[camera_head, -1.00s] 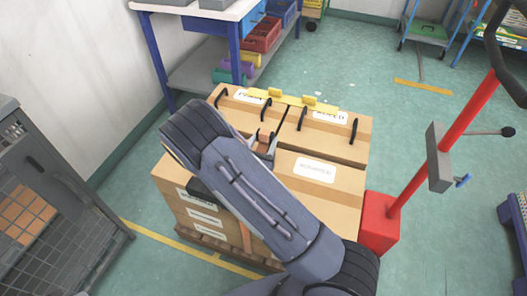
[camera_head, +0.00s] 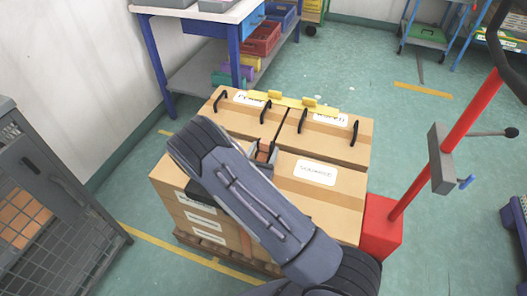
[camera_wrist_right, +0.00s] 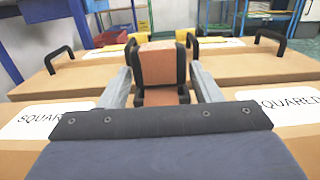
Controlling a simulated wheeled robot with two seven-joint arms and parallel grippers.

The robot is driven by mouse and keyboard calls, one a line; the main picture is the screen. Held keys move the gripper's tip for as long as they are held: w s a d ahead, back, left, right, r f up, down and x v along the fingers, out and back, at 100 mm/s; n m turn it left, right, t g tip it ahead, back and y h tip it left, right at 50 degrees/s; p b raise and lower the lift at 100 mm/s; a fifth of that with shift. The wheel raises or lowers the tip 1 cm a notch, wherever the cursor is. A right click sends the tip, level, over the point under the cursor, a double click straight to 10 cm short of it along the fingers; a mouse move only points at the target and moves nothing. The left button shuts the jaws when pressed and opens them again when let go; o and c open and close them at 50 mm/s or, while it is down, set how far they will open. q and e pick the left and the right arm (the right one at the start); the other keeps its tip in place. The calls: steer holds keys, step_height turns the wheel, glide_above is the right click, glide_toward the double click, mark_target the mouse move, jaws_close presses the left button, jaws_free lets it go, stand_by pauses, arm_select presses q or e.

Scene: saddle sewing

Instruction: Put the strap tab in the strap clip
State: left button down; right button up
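My right gripper (camera_wrist_right: 163,80) shows in the right wrist view, with one grey finger on each side of a brown, dark-edged block that looks like the strap tab (camera_wrist_right: 163,68). Its dark pads appear to press on both sides of the block. My forearm hides most of the gripper there. I cannot make out the strap clip for certain. My left gripper is not in view.
Cardboard boxes (camera_head: 325,198) with black handles are stacked on a pallet. A yellow bar (camera_head: 290,101) lies along their far edge. A red post (camera_head: 440,150) stands at the right, a grey mesh cabinet (camera_head: 45,200) at the left, and a blue-legged bench (camera_head: 155,65) behind.

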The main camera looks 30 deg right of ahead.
steer(key=shift+o, duration=1.1)
